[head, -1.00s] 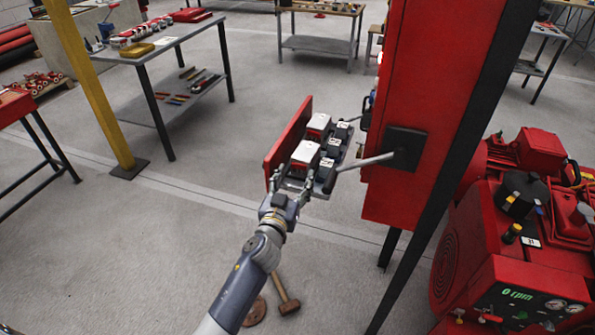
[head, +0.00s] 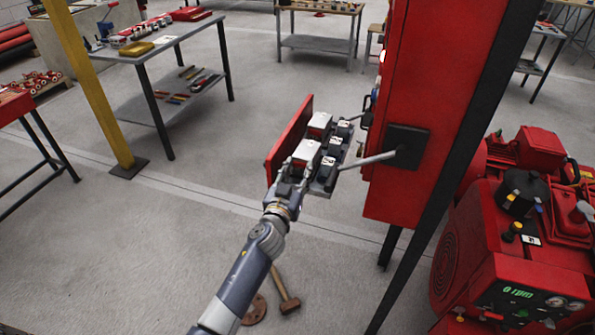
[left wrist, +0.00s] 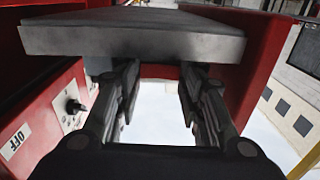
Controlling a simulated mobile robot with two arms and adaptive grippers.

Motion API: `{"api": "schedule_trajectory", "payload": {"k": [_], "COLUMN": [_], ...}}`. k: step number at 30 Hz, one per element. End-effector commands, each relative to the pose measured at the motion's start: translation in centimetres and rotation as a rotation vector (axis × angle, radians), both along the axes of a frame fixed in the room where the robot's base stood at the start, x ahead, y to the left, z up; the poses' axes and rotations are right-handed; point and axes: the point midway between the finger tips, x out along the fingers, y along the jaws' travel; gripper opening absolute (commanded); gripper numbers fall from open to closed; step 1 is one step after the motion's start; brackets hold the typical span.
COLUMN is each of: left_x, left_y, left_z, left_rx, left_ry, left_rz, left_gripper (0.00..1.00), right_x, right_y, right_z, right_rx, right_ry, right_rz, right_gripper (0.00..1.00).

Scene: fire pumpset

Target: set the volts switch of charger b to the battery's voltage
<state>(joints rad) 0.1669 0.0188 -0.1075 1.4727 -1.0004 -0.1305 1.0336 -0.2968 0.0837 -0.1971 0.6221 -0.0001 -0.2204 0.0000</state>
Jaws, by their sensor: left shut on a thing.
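Two pale box-shaped units (head: 307,152), perhaps the chargers, stand in a row on a dark shelf (head: 318,192) beside smaller black units with white labels (head: 333,148). I cannot tell which is charger b or read a voltage. My left gripper (head: 291,180) is at the near end of this row. In the left wrist view, its two fingers (left wrist: 160,85) reach beneath a grey slab (left wrist: 135,40). A small knob (left wrist: 73,106) sits on a red-framed panel near an OFF label (left wrist: 14,144). My right gripper is not in view.
A red upright panel (head: 287,142) flanks the row on the left. A hammer (head: 287,291) lies on the floor.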

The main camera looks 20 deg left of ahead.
Motion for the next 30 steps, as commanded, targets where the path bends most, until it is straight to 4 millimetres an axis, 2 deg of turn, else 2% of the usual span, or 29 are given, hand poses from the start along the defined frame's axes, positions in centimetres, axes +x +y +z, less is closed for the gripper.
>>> {"api": "schedule_trajectory", "payload": {"k": [6, 18, 19, 21, 30], "left_x": [0.1, 0.0, 0.0, 0.0, 0.0], "left_y": [0.3, 0.4, 0.4, 0.4, 0.4], "left_z": [0.3, 0.1, 0.1, 0.1, 0.1], "left_rx": [0.005, 0.000, 0.000, 0.000, 0.000], "left_ry": [0.002, -0.002, -0.002, -0.002, -0.001], "left_rz": [-0.089, -0.125, -0.125, -0.125, -0.124], "left_gripper": [0.12, 0.12, 0.39, 0.54, 0.57], "right_x": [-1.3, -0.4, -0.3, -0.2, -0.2], "right_y": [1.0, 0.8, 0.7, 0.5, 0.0], "right_z": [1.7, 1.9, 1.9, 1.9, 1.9], "right_rx": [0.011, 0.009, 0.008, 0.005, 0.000], "right_ry": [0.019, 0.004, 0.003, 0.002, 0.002], "right_rz": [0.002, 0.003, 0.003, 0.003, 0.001], "right_gripper": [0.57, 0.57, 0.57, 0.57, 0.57]}}
